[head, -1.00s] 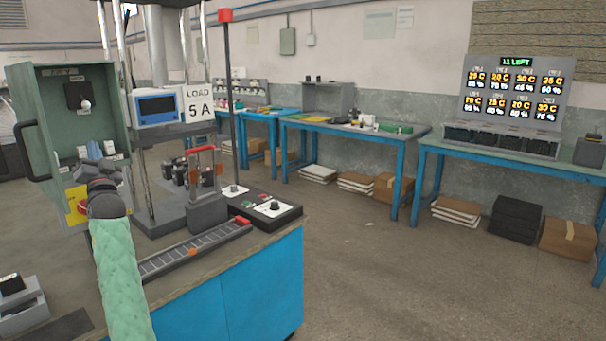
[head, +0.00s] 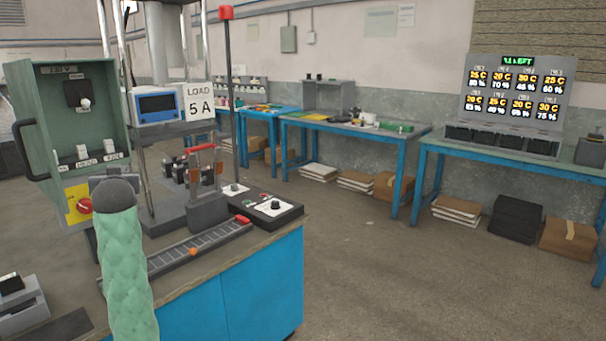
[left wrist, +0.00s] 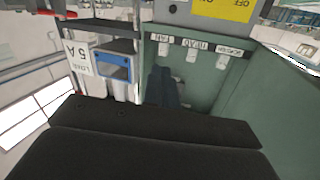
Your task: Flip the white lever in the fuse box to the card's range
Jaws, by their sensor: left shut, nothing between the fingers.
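The green fuse box (head: 112,70) stands open at the left of the head view. High on its back wall is a black switch block (head: 74,94) with a white-tipped lever (head: 85,103) at its lower right. Three small white switches (head: 96,153) sit in a labelled row lower down; they also show upside down in the left wrist view (left wrist: 192,52). The card (head: 199,102) reads "LOAD 5 A". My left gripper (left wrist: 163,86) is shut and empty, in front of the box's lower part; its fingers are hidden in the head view. My right gripper is out of view.
A yellow panel with a red knob (head: 84,205) is below the switches. A blue-framed meter (head: 157,107) stands right of the box beside the card. A red-topped pole (head: 226,13), a red-handled part (head: 203,150) and a black control box (head: 265,205) stand further right.

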